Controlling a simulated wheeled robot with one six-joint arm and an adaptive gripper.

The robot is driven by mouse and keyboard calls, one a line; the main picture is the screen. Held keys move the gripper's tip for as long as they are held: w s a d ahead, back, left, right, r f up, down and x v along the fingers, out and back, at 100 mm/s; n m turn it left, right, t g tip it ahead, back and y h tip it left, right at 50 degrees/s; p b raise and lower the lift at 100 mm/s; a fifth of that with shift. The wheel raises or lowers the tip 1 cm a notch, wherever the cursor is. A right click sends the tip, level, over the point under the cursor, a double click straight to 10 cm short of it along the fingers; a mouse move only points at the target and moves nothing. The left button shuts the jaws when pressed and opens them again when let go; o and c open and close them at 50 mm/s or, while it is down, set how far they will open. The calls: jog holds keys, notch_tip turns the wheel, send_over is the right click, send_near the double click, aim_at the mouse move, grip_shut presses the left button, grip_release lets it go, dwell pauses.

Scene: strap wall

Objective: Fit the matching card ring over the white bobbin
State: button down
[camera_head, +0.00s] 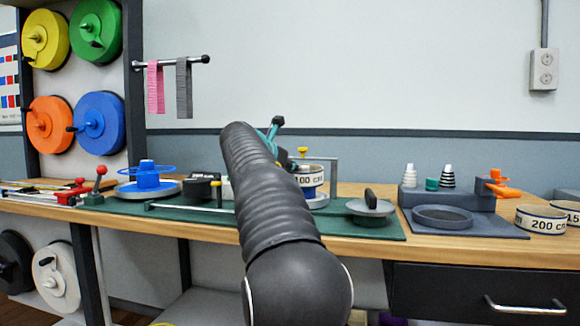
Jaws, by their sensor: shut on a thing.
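A white card ring (310,176) with dark edges, marked "100 cm", shows just right of my arm. A blue part and a grey round base show below it, and whether it rests there or is held I cannot tell. A second card ring (540,219), marked "200 cm", stands at the bench's right end. A third card ring (569,211), its marking cut off by the frame edge, is behind it. No white bobbin is clearly visible; a small pale patch left of my arm is too covered to name. My gripper is hidden behind my own arm.
The wooden bench (380,246) carries a green mat (390,232). On it are a blue wheel-like piece (147,178) at left and a grey lidded disc (369,207) at right. A grey tray (442,216) with small cones behind it stands farther right. Coloured reels hang at left.

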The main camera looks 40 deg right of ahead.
jog(key=shift+w+f+p, duration=0.2)
jog(key=shift+f+p, duration=0.2)
jog(key=shift+f, duration=0.35)
jog(key=c, duration=1.2)
grip_release()
jog(key=shift+a, duration=0.2)
jog(key=shift+d, duration=0.1)
jog(key=v, duration=1.2)
jog(key=shift+s+r, duration=0.1)
jog(key=shift+r, duration=0.4)
